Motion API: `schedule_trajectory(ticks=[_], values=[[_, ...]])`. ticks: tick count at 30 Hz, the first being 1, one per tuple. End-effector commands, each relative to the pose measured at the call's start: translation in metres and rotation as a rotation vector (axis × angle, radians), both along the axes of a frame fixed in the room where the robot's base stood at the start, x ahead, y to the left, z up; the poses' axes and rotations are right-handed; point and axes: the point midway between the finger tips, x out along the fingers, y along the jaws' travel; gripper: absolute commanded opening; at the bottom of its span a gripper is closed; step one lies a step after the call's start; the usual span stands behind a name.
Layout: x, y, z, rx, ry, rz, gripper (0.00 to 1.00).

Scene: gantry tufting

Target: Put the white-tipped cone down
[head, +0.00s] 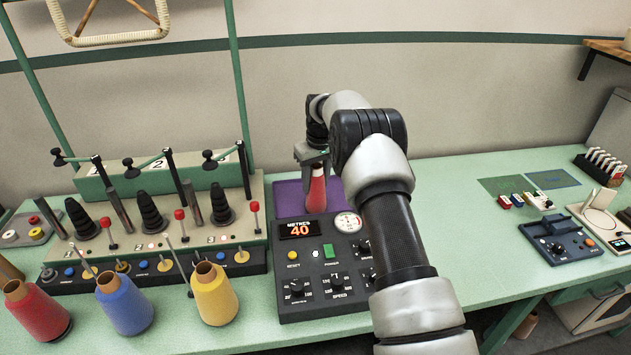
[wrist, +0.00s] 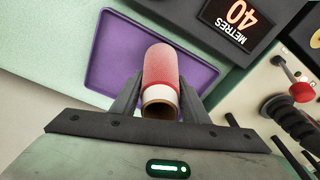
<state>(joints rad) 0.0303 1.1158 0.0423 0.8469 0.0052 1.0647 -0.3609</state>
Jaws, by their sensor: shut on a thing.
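My gripper (head: 313,158) is shut on a red cone (head: 317,192), which hangs below it over the purple tray (head: 288,197). In the wrist view, my gripper (wrist: 160,108) has its fingers on either side of the cone (wrist: 161,68). The end nearest the wrist camera has a white band and an open brown tube. The purple tray (wrist: 110,58) lies behind the cone there. I cannot tell whether the cone's far end touches the tray.
A control box (head: 322,268) with a display reading 40 stands in front of the tray. Red, blue and yellow cones (head: 214,293) stand at the front left. A rack with black spindles (head: 152,214) is to the left.

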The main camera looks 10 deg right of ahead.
Motion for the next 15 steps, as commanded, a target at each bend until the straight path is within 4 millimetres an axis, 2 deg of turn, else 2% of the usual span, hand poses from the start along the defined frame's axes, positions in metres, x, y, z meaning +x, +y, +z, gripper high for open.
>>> schedule_trajectory(ticks=[2, 3, 6, 15], values=[[-0.0001, 0.0000, -0.0040, 0.000, 0.000, 0.000, 0.11], [-0.0001, 0.0000, -0.0028, 0.000, 0.000, 0.000, 0.46], [-0.0002, -0.0001, -0.0027, 0.000, 0.001, 0.000, 0.60], [-0.0001, 0.0000, -0.0002, 0.000, 0.000, 0.000, 0.60]])
